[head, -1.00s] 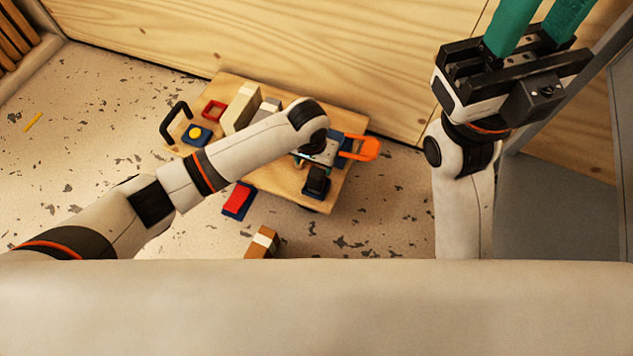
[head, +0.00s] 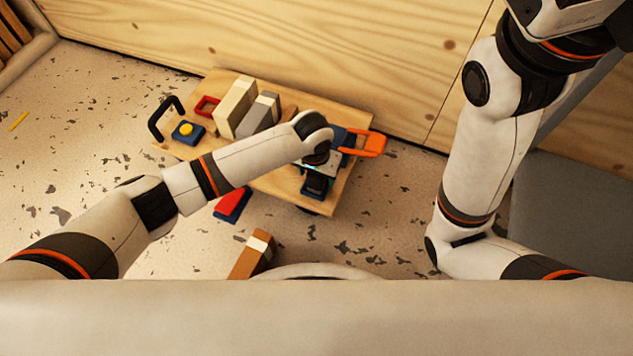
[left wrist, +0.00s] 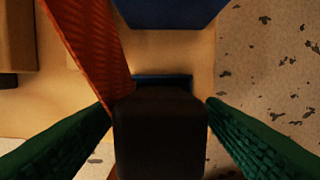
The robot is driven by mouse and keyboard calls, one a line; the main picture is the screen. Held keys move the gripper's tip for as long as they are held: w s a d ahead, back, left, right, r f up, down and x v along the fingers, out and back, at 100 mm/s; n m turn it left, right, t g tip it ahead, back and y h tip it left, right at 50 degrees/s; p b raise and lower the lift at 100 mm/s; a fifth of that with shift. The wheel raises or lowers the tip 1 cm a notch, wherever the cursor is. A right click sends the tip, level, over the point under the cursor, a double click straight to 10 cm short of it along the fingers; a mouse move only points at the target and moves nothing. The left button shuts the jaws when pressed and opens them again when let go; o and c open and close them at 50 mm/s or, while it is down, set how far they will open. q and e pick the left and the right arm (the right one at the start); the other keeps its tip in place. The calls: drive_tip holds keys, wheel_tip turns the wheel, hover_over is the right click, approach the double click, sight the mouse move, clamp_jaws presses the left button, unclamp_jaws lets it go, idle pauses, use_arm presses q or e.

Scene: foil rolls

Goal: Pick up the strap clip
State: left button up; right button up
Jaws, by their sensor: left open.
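My left gripper (head: 318,162) is over the right end of the wooden platform. In the left wrist view its green fingers (left wrist: 159,104) are open, one on each side of a dark block (left wrist: 160,138). Neither finger visibly grips it. The dark block shows with blue below the gripper in the head view (head: 317,183). An orange band (left wrist: 92,50) runs close to the left finger in the wrist view. An orange loop-shaped piece (head: 371,144) lies at the platform's right edge. I cannot tell for sure which piece is the strap clip. My right gripper's fingers are out of frame.
The wooden platform (head: 275,183) also holds grey and cream blocks (head: 236,107), a blue block with a yellow button (head: 187,132), a red frame (head: 207,106) and a black handle (head: 165,117). A red and blue block (head: 232,205) and a brown block (head: 252,255) are nearer. A wooden wall (head: 330,60) stands behind.

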use_arm(q)
drive_tip(key=shift+f, duration=0.15)
drive_tip(key=shift+c, duration=0.4)
drive_tip(key=c, duration=1)
